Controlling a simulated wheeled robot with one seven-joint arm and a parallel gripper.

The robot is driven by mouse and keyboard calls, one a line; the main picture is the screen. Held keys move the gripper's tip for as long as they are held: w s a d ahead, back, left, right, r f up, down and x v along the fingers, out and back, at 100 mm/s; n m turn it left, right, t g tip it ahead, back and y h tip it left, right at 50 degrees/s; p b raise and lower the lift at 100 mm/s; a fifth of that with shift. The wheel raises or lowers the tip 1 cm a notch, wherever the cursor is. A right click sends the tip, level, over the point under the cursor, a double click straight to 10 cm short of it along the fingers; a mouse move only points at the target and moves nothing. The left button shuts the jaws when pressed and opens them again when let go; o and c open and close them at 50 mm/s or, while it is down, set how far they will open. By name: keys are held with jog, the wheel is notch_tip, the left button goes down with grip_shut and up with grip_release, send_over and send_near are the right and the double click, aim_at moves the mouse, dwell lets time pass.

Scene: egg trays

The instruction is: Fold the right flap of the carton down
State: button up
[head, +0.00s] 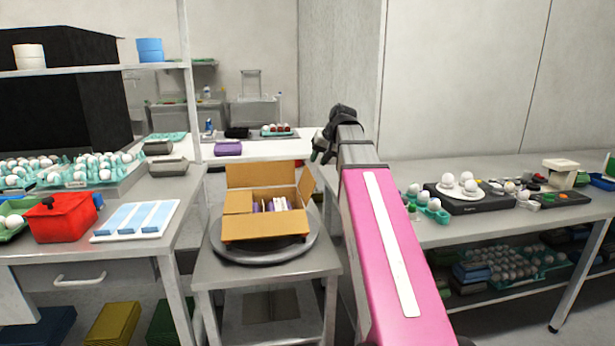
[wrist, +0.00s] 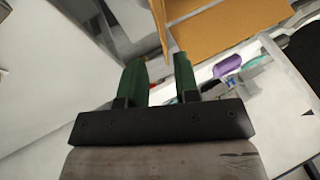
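The open brown carton (head: 265,228) stands on a round grey turntable (head: 262,255). Its right flap (head: 306,186) stands up, leaning outward. Its back flap (head: 262,174) is upright, and its left flap (head: 238,202) appears to lie inward. Purple and white items show inside the carton. My gripper (head: 320,152) is above and to the right of the right flap, apart from it in the head view. In the wrist view, my gripper's (wrist: 160,65) green fingers are parted with nothing between them. Brown carton panels (wrist: 215,32) show just beyond the fingertips.
The left table holds a red box (head: 60,220), a tray with blue strips (head: 135,220) and egg trays. The right table (head: 470,228) holds eggs and a black scale-like device. A back table (head: 270,148) has a purple object. My pink arm hides part of the right side.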

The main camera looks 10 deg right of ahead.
aim_at(308, 175)
jog(key=x, duration=0.9)
jog(key=shift+w+f, duration=0.1)
jog(key=shift+f, duration=0.05)
grip_shut()
